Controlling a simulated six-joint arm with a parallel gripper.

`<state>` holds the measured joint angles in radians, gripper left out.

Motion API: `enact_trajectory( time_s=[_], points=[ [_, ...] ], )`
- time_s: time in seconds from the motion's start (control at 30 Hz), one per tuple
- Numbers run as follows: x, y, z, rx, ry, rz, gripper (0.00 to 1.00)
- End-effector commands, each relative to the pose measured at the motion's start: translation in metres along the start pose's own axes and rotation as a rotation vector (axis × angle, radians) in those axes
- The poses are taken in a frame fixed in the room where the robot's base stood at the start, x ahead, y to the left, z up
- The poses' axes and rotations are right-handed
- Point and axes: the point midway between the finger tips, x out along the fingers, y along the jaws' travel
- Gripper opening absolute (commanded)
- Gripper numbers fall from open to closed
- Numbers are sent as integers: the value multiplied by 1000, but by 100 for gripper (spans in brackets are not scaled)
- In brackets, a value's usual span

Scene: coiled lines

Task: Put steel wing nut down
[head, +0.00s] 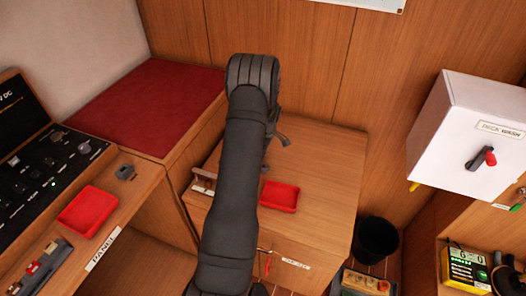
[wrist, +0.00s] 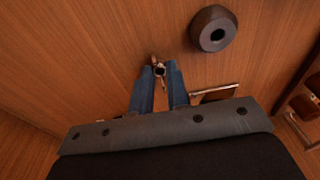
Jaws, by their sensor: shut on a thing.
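In the wrist view my gripper (wrist: 160,72) has its two blue fingers shut on the steel wing nut (wrist: 159,70). The wing nut is small and metallic, and part of it sticks out beyond the fingertips. A brown wooden surface lies behind it; I cannot tell how far off it is. In the head view my dark arm rises in front of the wooden cabinet and hides the fingertips and the wing nut.
A dark round piece with a hole (wrist: 213,30) is close to the fingers. A red tray (head: 280,196) lies on the cabinet top (head: 325,165). Another red tray (head: 87,211) lies on the left panel. A black bin (head: 376,240) and white box (head: 465,130) are at right.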

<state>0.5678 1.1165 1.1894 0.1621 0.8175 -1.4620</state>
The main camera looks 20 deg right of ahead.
Motion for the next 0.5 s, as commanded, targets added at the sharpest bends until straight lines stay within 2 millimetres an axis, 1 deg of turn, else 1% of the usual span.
enact_trajectory(
  time_s=[0.37,0.4,0.47,0.5],
  points=[
    [5,0,1,0,0,1,0],
    [4,0,1,0,0,2,23],
    [4,0,1,0,0,2,35],
    [4,0,1,0,0,2,37]
  ],
)
